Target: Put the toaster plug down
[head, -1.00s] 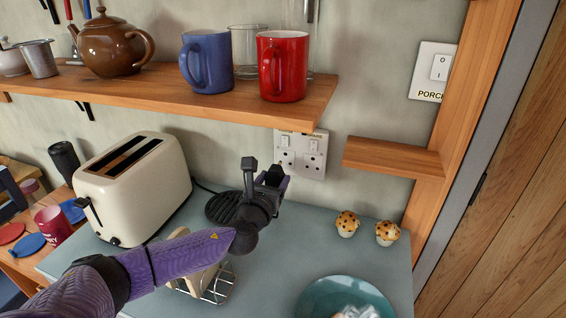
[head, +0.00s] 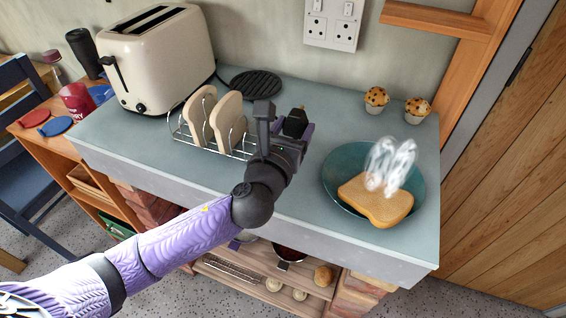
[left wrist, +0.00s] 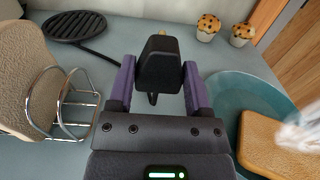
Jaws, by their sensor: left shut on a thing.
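The black toaster plug (head: 295,122) is between the fingers of my left gripper (head: 291,133), over the grey-blue worktop between the toast rack and the plate. In the left wrist view the plug (left wrist: 160,62) sits between the two purple fingers, with a bit of black cord showing beneath it. I cannot tell whether the plug touches the worktop. The cream toaster (head: 160,65) stands at the back left of the worktop. The double wall socket (head: 333,25) has empty holes. My right gripper is not in view.
A wire rack (head: 183,138) holding two toast slices stands left of my gripper. A teal plate (head: 335,165) with toast and a pale blurred thing lies right. Two muffins (head: 376,98) and a black round trivet (head: 250,84) are behind. Bare worktop (head: 325,115) lies between.

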